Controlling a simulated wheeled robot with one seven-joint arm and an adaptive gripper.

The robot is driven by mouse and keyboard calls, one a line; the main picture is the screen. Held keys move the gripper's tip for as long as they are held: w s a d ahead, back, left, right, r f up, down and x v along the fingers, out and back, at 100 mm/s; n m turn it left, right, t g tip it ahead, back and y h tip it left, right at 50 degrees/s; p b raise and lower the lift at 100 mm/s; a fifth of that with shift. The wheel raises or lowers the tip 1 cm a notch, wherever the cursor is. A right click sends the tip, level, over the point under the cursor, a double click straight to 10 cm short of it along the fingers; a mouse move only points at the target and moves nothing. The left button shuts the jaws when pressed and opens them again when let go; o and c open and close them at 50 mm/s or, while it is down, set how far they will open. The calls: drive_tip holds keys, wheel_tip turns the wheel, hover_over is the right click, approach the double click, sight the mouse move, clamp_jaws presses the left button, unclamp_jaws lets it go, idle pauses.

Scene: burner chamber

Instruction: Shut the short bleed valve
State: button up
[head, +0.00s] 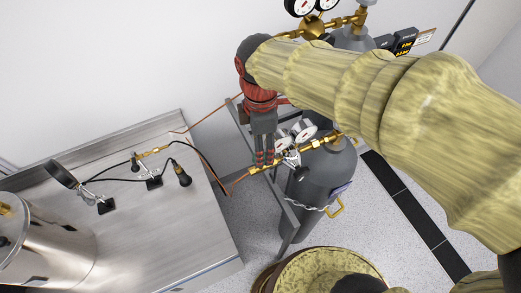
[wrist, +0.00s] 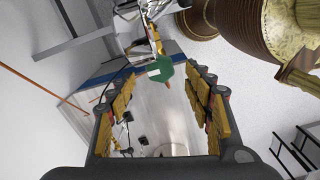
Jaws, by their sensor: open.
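My gripper (head: 264,150) points down at the brass fittings (head: 268,168) beside the front gas cylinder (head: 325,185). In the wrist view its two fingers (wrist: 162,74) stand apart, with nothing clamped between them. A green piece with a white mark (wrist: 160,68) shows between the fingertips in that view, on or next to a brass stem. I cannot tell whether a finger touches it. The gauges (head: 303,130) of the front regulator are just right of the gripper. No readable label picks out the short bleed valve, and the fingers hide part of the fittings in the head view.
A steel bench (head: 130,220) stands at left with a metal vessel (head: 45,250), black hoses and a small brass fitting (head: 152,152). A thin copper tube (head: 215,113) runs near the gripper. A rear cylinder (head: 355,38) and a grey rack with a chain (head: 310,207) stand close by.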

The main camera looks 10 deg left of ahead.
wheel_tip(320, 180, up, 8)
drive_tip(key=shift+r, duration=0.2)
idle(0.5)
drive_tip(key=s+d+f+m+t, duration=0.1)
drive_tip(key=s+d+m+t, duration=0.25)
drive_tip(key=d+m, duration=0.8)
drive_tip(key=s+d+m+t, duration=0.2)
drive_tip(key=s+d+m, duration=0.2)
drive_tip(key=d+m, duration=0.75)
wheel_tip(320, 180, down, 27)
drive_tip(key=n+b, duration=0.1)
drive_tip(key=b, duration=2.6)
drive_tip(key=shift+f, duration=0.15)
